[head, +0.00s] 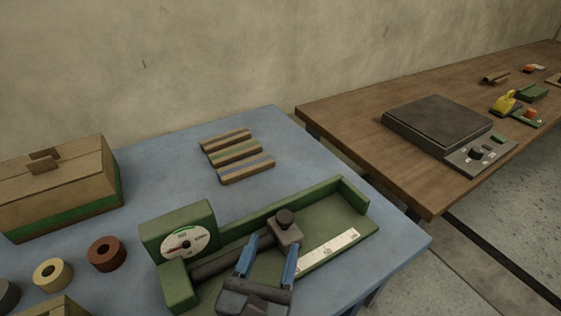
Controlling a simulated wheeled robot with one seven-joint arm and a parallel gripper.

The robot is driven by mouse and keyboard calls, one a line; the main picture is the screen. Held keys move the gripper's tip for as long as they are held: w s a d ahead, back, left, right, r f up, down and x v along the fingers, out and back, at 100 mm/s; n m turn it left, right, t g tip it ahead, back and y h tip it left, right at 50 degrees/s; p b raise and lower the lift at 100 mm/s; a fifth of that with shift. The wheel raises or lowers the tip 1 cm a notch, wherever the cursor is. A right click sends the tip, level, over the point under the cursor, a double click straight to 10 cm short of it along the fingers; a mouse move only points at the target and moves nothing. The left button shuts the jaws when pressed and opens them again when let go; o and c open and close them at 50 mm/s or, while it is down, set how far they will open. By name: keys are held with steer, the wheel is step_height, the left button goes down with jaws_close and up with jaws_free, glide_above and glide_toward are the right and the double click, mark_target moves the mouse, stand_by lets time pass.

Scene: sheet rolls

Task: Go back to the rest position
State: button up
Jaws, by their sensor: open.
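My gripper (268,262) is at the bottom middle of the head view, with two blue fingers spread apart. It is over a green device (328,225) with a round dial (186,244) and a white scale strip (328,250). A dark roll (222,263) lies in the device. A grey-brown block with a round knob (286,228) stands just beyond and between the fingertips. I cannot tell whether the fingers touch it. Nothing is clearly held.
The blue table (160,155) holds a cardboard box (58,185), striped bars (237,155), a red-brown ring (106,253) and a yellowish ring (52,274). A wooden table (350,120) at right carries a dark flat device (438,120).

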steer(key=shift+d, duration=0.1)
steer(key=s+d+n, duration=0.1)
steer(key=d, duration=0.2)
steer(key=s+d+n+t, duration=0.1)
steer(key=d+n, duration=0.1)
steer(key=d, duration=0.1)
steer(key=s+d+n+h, duration=0.1)
steer(key=s+d+n, duration=0.1)
steer(key=d, duration=0.1)
steer(key=shift+d+r+t, duration=0.25)
steer(key=shift+d+t, duration=0.05)
steer(key=shift+t, duration=0.1)
steer(key=s+d+n+g+y, duration=0.1)
steer(key=s+d+n, duration=0.4)
steer(key=s+n, duration=0.3)
steer(key=s+d+r+n+g+y, duration=0.1)
steer(key=s+d+n+g+y, duration=0.1)
steer(key=s+d+n, duration=0.3)
steer(key=s+d+n+g+y, duration=0.1)
steer(key=s+d+n, duration=0.4)
steer(key=s+n, duration=0.7)
steer(key=n, duration=0.8)
steer(key=shift+s+r+g, duration=0.15)
steer(key=shift+s+g, duration=0.1)
steer(key=shift+g, duration=0.05)
